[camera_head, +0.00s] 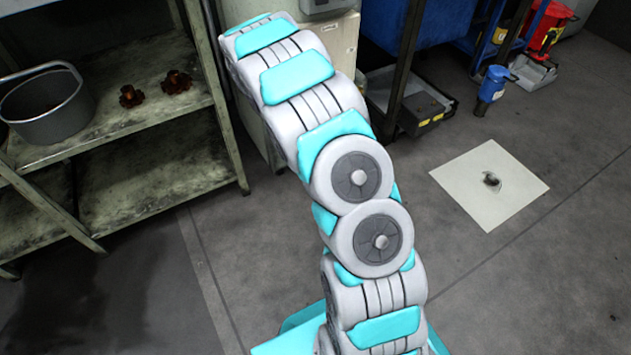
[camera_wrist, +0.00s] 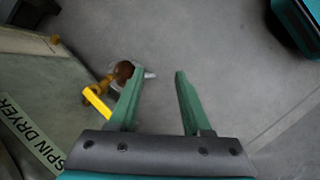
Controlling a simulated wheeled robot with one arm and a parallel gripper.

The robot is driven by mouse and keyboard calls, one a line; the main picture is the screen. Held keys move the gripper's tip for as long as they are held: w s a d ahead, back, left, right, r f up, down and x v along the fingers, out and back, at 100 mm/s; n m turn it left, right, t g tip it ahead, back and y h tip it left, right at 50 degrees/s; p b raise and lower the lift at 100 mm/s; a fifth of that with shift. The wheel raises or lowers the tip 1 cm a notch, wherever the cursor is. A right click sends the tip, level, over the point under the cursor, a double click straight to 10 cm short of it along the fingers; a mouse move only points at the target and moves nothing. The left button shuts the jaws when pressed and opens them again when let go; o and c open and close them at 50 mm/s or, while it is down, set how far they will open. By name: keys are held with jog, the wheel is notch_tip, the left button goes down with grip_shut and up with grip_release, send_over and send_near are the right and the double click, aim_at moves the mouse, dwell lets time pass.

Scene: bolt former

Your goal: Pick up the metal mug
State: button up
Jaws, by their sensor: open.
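In the head view, a small dark and grey thing (camera_head: 491,181) sits on a pale square (camera_head: 470,192) on the floor, too small to identify. My gripper is not visible in the head view.
A metal shelf (camera_head: 150,115) at the left bears a grey pot (camera_head: 48,112) and two rusty parts. A blue canister (camera_head: 492,88) and a red container (camera_head: 549,24) stand at the back right. A "SPIN DRYER" machine (camera_wrist: 45,90) and yellow bar (camera_wrist: 97,103) are left of my gripper.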

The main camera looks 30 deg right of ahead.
jog(key=w+f+n+b, duration=0.1)
jog(key=f, duration=0.6)
jog(key=w+d+f+n+b, duration=0.1)
jog(key=f, duration=0.7)
jog(key=w+d+f+n+b, duration=0.1)
jog(key=f, duration=0.6)
jog(key=shift+w+f, duration=0.25)
jog(key=shift+f, duration=0.1)
grip_shut()
jog(key=shift+r, duration=0.1)
